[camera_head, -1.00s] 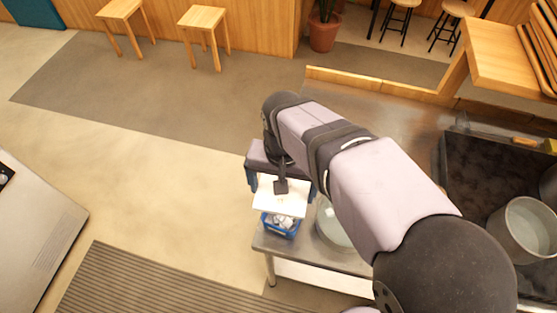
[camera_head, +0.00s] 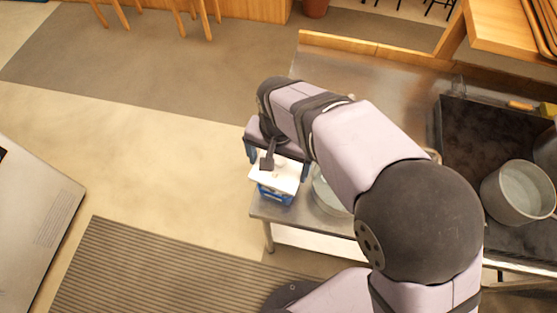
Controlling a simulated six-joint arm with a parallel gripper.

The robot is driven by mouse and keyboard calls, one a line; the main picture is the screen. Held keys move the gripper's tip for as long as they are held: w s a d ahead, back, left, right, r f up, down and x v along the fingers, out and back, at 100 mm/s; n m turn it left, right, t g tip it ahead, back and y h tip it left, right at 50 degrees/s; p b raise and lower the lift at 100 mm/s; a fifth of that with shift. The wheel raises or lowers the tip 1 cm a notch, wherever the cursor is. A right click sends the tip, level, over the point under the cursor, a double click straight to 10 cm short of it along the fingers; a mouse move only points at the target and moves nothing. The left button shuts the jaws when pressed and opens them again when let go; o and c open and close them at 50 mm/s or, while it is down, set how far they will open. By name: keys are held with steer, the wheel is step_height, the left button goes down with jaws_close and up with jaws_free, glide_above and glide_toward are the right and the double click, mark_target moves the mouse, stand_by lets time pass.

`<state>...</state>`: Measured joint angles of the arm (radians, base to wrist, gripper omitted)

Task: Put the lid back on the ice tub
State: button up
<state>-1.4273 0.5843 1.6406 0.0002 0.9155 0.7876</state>
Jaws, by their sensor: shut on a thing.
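The white lid (camera_head: 287,179) is in my gripper (camera_head: 267,163), whose dark fingers are shut on it. The small blue ice tub (camera_head: 275,197) stands at the left end of the steel counter, directly below the lid in the picture. The lid covers most of the tub's opening from this view, and little of the ice shows. I cannot tell whether the lid touches the tub's rim or is slightly above it. The lid hides the tub's far side.
A round clear bowl (camera_head: 327,192) stands just right of the tub, partly behind my arm. The steel counter (camera_head: 345,73) is clear at the back. Open floor lies to the left.

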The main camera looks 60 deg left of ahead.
steer(key=shift+f+b, duration=1.8)
steer(key=shift+f, duration=0.4)
steer(key=shift+f+b, duration=0.45)
steer(key=shift+f, duration=0.4)
steer(key=shift+f+p, duration=0.35)
steer(key=shift+f, duration=0.05)
stand_by(0.7)
steer(key=o, duration=0.7)
steer(key=shift+r, duration=0.1)
steer(key=shift+r+p, duration=2.95)
steer(key=shift+r, duration=0.45)
steer(key=shift+c, duration=0.2)
